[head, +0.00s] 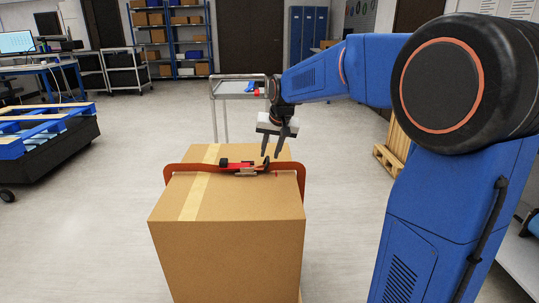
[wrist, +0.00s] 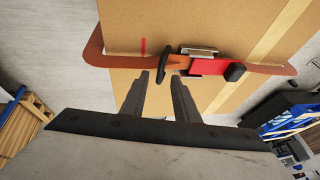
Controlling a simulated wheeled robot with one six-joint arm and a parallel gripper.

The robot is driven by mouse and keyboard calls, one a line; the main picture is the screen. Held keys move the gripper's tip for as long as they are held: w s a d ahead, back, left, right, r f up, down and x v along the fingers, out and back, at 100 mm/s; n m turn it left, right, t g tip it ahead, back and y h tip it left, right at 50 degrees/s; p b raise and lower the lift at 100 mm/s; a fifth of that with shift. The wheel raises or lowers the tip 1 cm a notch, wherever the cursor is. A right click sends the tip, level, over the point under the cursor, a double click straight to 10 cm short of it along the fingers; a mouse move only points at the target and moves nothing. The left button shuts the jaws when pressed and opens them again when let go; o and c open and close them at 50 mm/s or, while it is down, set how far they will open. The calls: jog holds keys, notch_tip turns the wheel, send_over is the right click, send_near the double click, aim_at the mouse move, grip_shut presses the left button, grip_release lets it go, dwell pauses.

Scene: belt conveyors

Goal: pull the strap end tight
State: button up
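An orange-brown strap (head: 286,167) runs across the top of a cardboard box (head: 227,250) and bends down at its sides; it also shows in the wrist view (wrist: 120,61). On it sits a buckle with a silver metal part (wrist: 198,51), a red part (wrist: 207,67) and a black tip (wrist: 235,72). A dark, upright loop-like piece (wrist: 178,63), apparently the strap end, stands beside the buckle. My gripper (head: 270,155) is open and empty near this piece, its fingers pointing down; the wrist view (wrist: 160,77) shows a gap between the fingertips.
A short red mark (wrist: 143,46) is on the box top beside the strap. A grey cart (head: 240,86) stands behind the box. Wooden pallets (head: 392,155) are at the right, and a dark platform with blue slats (head: 45,140) is at the left. The floor between is clear.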

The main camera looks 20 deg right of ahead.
jog(key=shift+x, duration=0.95)
grip_shut()
jog(key=s+d, duration=0.3)
jog(key=d, duration=0.6)
jog(key=shift+d, duration=0.2)
grip_release()
jog(key=shift+s+r, duration=0.1)
